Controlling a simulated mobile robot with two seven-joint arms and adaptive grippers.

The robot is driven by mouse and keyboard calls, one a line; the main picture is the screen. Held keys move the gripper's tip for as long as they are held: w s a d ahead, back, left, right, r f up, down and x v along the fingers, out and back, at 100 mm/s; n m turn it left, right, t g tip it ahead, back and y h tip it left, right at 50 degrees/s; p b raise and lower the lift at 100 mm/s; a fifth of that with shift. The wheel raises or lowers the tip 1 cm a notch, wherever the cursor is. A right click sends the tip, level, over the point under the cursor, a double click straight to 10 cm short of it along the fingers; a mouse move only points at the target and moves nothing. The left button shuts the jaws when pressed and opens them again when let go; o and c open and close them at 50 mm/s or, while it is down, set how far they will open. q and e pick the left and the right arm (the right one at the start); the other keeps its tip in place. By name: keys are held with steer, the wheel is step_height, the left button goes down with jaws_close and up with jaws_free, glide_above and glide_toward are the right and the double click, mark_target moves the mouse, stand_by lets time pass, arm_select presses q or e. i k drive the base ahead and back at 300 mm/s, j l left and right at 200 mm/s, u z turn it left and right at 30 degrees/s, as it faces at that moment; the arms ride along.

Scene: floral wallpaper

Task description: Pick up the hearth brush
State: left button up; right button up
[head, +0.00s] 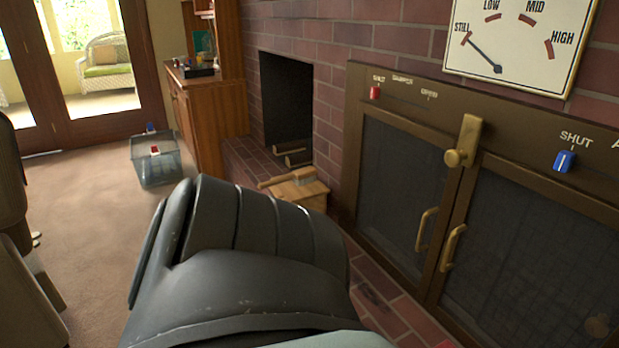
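A wooden brush (279,180), which looks like the hearth brush, lies on top of a small wooden box (310,198) by the brick fireplace. Its light handle points left, and its head is at the right end. My own large dark arm link fills the lower middle of the head view, in front of the hearth, and hides the floor just before the box. Neither gripper shows, so I cannot see what they hold.
The brass-framed fireplace doors (501,218) stand close at the right. Logs (292,154) lie by a dark wall opening. A clear bin (155,164) stands on the carpet (88,190), which is largely open. Brown furniture (14,210) is at the left edge.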

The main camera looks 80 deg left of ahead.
mark_target(308, 175)
steer(key=l+u, duration=0.1)
steer(key=u, duration=0.25)
steer(key=i+l+u, duration=0.1)
steer(key=u, duration=0.3)
steer(key=l+u, duration=0.15)
steer(key=u, duration=0.2)
